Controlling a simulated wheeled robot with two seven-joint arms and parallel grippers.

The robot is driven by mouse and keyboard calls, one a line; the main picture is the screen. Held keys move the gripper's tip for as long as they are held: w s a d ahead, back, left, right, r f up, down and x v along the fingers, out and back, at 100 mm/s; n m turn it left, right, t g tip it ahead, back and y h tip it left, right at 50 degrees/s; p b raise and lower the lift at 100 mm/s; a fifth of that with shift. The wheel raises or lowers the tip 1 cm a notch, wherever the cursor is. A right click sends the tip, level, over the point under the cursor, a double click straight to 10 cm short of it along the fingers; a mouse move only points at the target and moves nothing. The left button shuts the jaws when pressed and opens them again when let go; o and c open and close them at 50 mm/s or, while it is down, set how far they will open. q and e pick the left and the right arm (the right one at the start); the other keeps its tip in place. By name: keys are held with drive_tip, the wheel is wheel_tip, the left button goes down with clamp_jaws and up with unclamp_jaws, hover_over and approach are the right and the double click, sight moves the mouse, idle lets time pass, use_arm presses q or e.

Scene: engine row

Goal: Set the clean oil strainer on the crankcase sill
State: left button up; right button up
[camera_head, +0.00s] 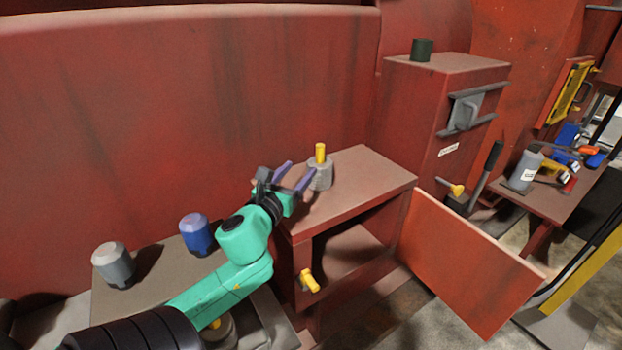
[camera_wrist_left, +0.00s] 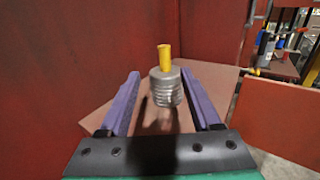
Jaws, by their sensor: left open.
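The oil strainer, a grey ribbed cylinder with a yellow upright handle (camera_head: 320,172), stands upright on the brown top (camera_head: 372,178) of a red box, which seems to be the crankcase sill. My left gripper (camera_head: 294,176) is open, with its purple fingers pointing at the strainer from the left. In the left wrist view the strainer (camera_wrist_left: 166,90) appears between the fingertips or just beyond them, with gaps on both sides. Whether anything touches it I cannot tell. My right gripper is not in view.
A red door (camera_head: 465,262) hangs open at the box's right, showing the compartment inside. A grey jar (camera_head: 113,265) and a blue jar (camera_head: 196,234) stand on a ledge at left.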

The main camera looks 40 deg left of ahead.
sight(318, 151)
use_arm(q)
drive_tip(key=x, duration=0.3)
drive_tip(key=d+p+x, duration=0.1)
drive_tip(key=x, duration=0.3)
drive_tip(key=shift+w+d, duration=0.15)
drive_tip(key=shift+w, duration=0.3)
drive_tip(key=x, duration=0.2)
drive_tip(key=p+x, duration=0.1)
drive_tip(key=shift+w+a+r, duration=0.1)
drive_tip(key=shift+w+a, duration=0.15)
drive_tip(key=shift+a, duration=0.25)
drive_tip(key=p+x, duration=0.1)
drive_tip(key=x, duration=0.3)
drive_tip(key=shift+w+d, duration=0.1)
drive_tip(key=shift+w+f, duration=0.1)
drive_tip(key=shift+f, duration=0.2)
drive_tip(key=shift+c, duration=1.2)
drive_tip(key=shift+s+r, duration=0.1)
drive_tip(key=shift+s, duration=0.1)
clamp_jaws()
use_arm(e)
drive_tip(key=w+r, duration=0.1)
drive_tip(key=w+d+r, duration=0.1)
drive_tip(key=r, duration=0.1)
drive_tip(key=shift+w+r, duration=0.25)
